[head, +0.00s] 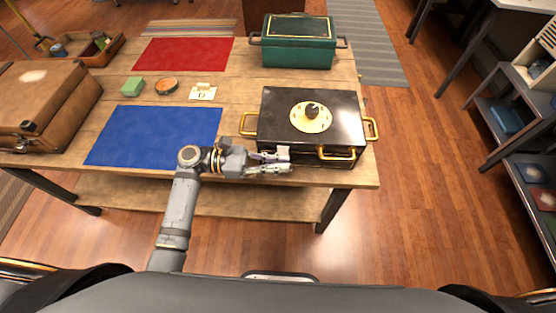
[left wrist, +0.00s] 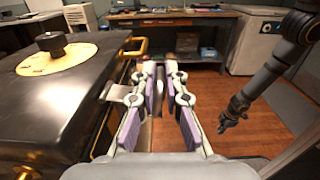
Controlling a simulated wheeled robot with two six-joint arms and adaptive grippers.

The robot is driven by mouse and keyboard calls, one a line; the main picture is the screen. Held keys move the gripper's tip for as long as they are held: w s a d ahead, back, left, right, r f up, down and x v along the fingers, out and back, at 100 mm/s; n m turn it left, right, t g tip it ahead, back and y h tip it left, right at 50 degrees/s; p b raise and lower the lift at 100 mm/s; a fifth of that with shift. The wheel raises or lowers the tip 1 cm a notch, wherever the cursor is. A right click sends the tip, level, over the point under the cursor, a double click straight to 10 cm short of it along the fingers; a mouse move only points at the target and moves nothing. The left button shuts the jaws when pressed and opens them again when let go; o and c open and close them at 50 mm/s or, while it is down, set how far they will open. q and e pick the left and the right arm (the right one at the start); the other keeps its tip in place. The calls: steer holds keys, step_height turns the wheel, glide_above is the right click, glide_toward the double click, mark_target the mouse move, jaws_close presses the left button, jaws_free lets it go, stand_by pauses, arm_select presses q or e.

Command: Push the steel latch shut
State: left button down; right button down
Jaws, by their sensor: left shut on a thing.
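A black box (head: 345,110) with brass handles and a round cream dial (head: 311,116) with a dark knob stands at the right front of the table. My left gripper (head: 279,160) is at its near front side, fingers pointing right. A small pale steel piece, the latch (head: 283,151), shows at the fingertips. In the left wrist view the box (left wrist: 55,100) fills the left side, and a flat steel plate of the latch (left wrist: 120,92) sticks out beside my left gripper (left wrist: 162,85). The fingers are closed in on the latch, with their contact partly hidden. My right gripper (left wrist: 229,122) hangs away, small and unclear.
A brass handle (head: 337,153) is just right of the fingers. A blue mat (head: 155,135) and a brown suitcase (head: 40,105) lie to the left. A green chest (head: 298,45) stands behind the box.

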arm_select(q)
steer(key=w+f+m+b, duration=0.1)
steer(key=f+m+b, duration=0.1)
steer(key=m+b, duration=0.2)
steer(key=f+m+b, duration=0.3)
steer(key=m, duration=0.2)
steer(key=w+f+m+b, duration=0.1)
steer(key=f+m+b, duration=0.1)
steer(key=m+b, duration=0.2)
steer(key=shift+w+f+m+b, duration=0.3)
steer(key=shift+w+f+m, duration=0.05)
steer(key=shift+m, duration=0.25)
steer(key=shift+w+m+b, duration=0.25)
steer(key=shift+m+b, duration=0.25)
steer(key=shift+m, duration=0.1)
steer(key=c, duration=1.4)
jaws_free()
steer(key=shift+w, duration=0.1)
steer(key=shift+r, duration=0.1)
